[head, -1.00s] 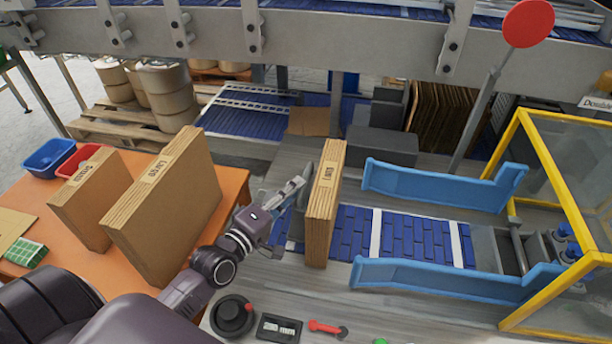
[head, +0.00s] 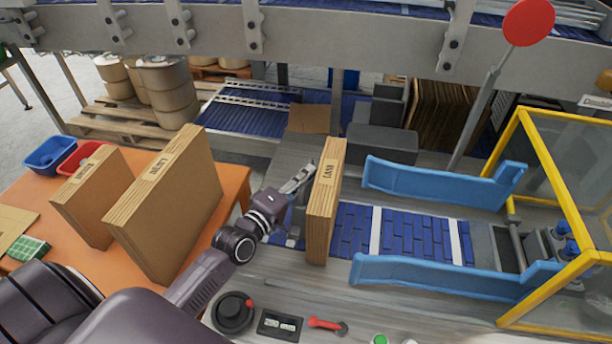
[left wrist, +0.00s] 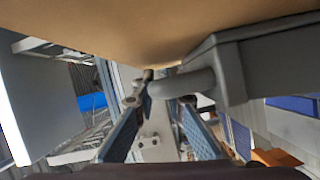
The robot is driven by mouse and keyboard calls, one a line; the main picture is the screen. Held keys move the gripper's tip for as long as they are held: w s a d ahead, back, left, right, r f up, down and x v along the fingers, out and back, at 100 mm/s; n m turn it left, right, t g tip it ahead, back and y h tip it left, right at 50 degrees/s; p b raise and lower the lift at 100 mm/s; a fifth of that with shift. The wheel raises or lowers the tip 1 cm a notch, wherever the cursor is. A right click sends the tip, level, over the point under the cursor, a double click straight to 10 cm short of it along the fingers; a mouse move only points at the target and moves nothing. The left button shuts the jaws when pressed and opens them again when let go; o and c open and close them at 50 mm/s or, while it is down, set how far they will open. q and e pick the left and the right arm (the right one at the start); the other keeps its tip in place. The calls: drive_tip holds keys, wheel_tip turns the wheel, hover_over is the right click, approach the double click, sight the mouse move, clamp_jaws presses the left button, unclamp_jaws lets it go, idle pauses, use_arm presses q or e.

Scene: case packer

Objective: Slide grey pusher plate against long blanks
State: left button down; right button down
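The long blanks (head: 324,205), a stack of brown cardboard labelled on top, stand upright at the left end of the blue belt. My left gripper (head: 303,177) is just left of the stack's upper part in the head view. A little grey metal, likely the pusher plate, shows low between gripper and stack; most is hidden. In the left wrist view, a grey block (left wrist: 232,72) with a round rod (left wrist: 182,85) lies just ahead of the spread fingers (left wrist: 158,118). Brown cardboard fills the top there. Contact between plate and blanks cannot be told. My right gripper is not seen.
Two blue guide rails (head: 430,186) flank the belt (head: 350,231) to the right. A yellow-framed guard (head: 540,150) stands beyond. Two other blank stacks, including a large one (head: 165,210), stand on the orange table (head: 235,185). Controls, including a red lever (head: 325,323), are in front.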

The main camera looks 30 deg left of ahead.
use_arm(q)
drive_tip(key=shift+a, duration=0.25)
idle(0.3)
drive_tip(key=c, duration=2.2)
unclamp_jaws()
drive_tip(key=shift+c, duration=0.2)
drive_tip(key=shift+s, duration=0.2)
drive_tip(key=s+a, duration=0.1)
drive_tip(key=s, duration=1)
drive_tip(key=shift+s+a+r, duration=0.3)
drive_tip(key=shift+s+r, duration=0.05)
drive_tip(key=shift+r, duration=0.05)
